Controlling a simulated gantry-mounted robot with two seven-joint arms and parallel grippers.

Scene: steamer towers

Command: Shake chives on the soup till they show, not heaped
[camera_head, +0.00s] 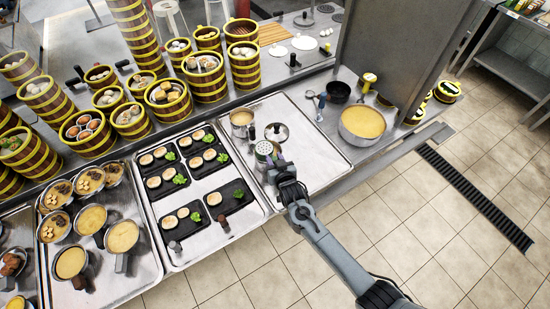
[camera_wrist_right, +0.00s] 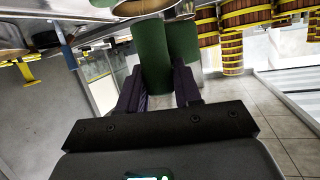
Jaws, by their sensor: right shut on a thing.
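My right gripper (camera_head: 272,164) is shut on a green shaker (camera_head: 264,149) with a pale perforated top, which faces the head camera. In the right wrist view the green shaker (camera_wrist_right: 152,55) sits between the dark fingers of my right gripper (camera_wrist_right: 160,88). A small steel pot of pale yellow soup (camera_head: 242,118) stands just behind and left of the shaker on the metal counter. The shaker appears beside the pot, not over it. I see no green on that soup at this size. My left gripper is not in view.
A steel lid with a black knob (camera_head: 277,132) lies right of the small pot. A large pot of yellow soup (camera_head: 362,123) stands farther right. Black plates (camera_head: 205,160) and several soup pots (camera_head: 123,236) are left. Striped steamer towers (camera_head: 243,72) stand behind. The tray (camera_head: 315,150) has bare room.

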